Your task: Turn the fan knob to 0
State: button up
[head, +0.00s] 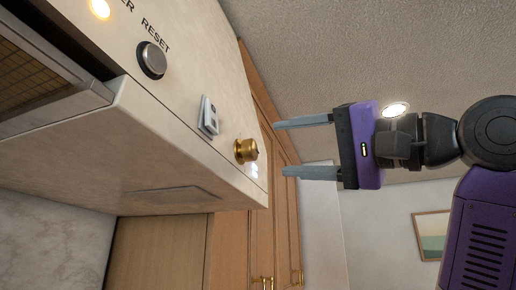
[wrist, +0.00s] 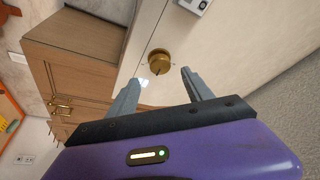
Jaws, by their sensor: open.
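The fan knob is most likely the brass knob (head: 246,151) at the right end of the pale hood's front panel in the head view. It also shows in the wrist view (wrist: 159,62), beyond and between my fingertips, with a small dark pointer on its lower edge. Its scale marks are too small to read. My gripper (head: 279,148) is open and empty, its two grey fingers pointing left at the knob. The fingertips stop short of the knob, with a gap between.
A round RESET button (head: 152,60) and a small rocker switch (head: 209,117) sit on the same panel, left of the knob. Wooden cabinets (head: 262,235) stand behind the hood. A framed picture (head: 432,234) hangs at right. The space around my gripper is free.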

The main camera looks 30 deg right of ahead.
aim_at(254, 150)
jog(key=p+x, duration=0.3)
jog(key=x, duration=0.4)
jog(key=shift+w+a, duration=0.15)
jog(key=shift+w, duration=0.05)
jog(key=shift+c, duration=0.5)
grip_shut()
